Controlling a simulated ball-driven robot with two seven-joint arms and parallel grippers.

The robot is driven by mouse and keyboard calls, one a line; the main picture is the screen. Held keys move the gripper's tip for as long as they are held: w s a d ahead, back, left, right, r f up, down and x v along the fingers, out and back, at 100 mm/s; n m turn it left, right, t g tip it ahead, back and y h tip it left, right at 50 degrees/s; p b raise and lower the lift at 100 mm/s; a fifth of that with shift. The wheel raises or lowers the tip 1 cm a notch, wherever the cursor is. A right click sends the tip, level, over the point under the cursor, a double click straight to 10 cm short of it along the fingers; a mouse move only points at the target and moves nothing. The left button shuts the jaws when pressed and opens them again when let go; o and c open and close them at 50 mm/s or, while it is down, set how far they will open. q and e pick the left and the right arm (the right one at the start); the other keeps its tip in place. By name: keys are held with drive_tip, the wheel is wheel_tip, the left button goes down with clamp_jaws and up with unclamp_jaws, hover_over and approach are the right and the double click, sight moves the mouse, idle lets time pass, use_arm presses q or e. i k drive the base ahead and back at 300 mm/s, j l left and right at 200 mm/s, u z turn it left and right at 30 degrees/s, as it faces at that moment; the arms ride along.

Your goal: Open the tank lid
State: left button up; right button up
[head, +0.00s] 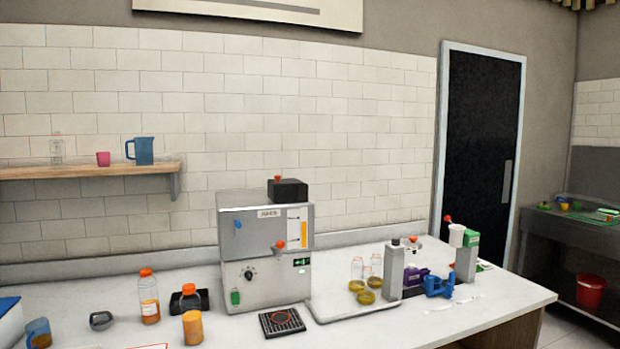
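A grey box-shaped juice machine (235,262) stands on the white counter against the tiled wall. A black block-like cover (288,191) with a small red knob sits on the right part of its top. It looks closed, though I cannot tell for certain that it is the tank lid. The machine's front has a level window (298,228) with orange marks, an orange-red tap, a blue knob, a dark dial and a green tag. Neither of my grippers shows in the head view.
A black drip tray (282,322) lies before the machine. Orange-capped bottles (149,298) stand left of it. Glass jars (356,270), grey posts (393,271) and a blue device (439,285) stand to the right. A wooden shelf (80,171) holds a blue jug (144,151).

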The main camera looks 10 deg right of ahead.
sight(284, 190)
drive_tip(key=i+j, duration=0.1)
drive_tip(key=i, duration=0.3)
drive_tip(key=i+z, duration=0.15)
drive_tip(key=i, duration=0.25)
drive_tip(key=i+j, duration=0.2)
drive_tip(key=i, duration=0.2)
